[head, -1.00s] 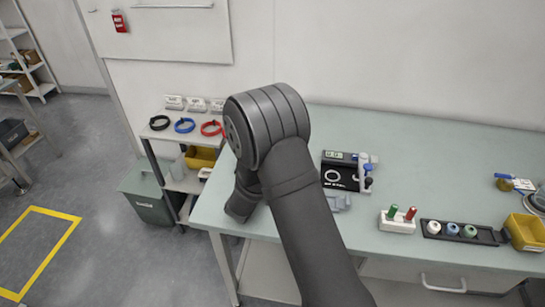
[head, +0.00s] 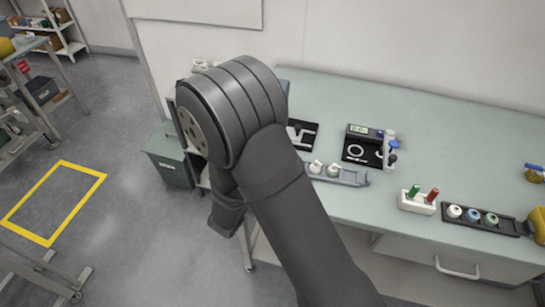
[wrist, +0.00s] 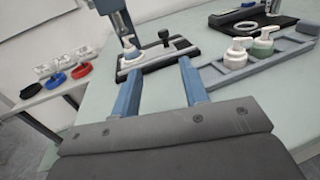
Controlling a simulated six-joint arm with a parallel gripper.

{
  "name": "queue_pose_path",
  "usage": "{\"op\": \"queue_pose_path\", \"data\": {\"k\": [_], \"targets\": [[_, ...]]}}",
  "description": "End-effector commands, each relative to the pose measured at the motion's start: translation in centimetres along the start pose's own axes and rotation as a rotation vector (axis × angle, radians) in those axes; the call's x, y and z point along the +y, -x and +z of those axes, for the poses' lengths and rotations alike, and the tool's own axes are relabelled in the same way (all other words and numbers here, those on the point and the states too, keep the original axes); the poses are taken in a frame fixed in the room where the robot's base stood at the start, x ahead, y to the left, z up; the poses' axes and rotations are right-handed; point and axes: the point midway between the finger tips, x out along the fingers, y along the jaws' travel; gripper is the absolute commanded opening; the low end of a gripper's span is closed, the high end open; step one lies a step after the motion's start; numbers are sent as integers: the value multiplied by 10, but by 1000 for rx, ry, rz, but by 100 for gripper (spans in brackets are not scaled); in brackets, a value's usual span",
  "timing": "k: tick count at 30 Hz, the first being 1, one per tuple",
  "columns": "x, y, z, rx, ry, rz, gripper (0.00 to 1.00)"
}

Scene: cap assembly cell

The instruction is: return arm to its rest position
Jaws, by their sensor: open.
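My gripper (wrist: 157,82) shows in the wrist view as two blue fingers spread wide apart, with nothing between them. It is above the near left part of the pale green bench (head: 450,120). Beyond the fingertips is a black fixture (wrist: 180,47) with a black knob and a white pump-top bottle (wrist: 130,49) on it. Right of the fingers, a grey tray (wrist: 213,77) carries a white and a green pump-top piece. In the head view my arm's bulky links hide the gripper's fingers and part of the bench's left end.
A display device (head: 367,145) stands on the bench. A rack with a green and a red piece (head: 416,203) and a dark tray of several caps (head: 512,229) are further right. A side shelf with red (wrist: 81,70) and blue rings is at left.

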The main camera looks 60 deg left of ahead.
Motion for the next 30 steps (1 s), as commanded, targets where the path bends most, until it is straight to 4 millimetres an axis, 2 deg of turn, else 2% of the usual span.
{"op": "queue_pose_path", "data": {"k": [9,14,20,30], "targets": [[0,-2,0,0,0,-1,41],[-1,-15,0,-1,-1,-4,41],[-1,-48,0,-1,-1,-6,41],[-2,-114,0,-1,-1,-6,41]]}}
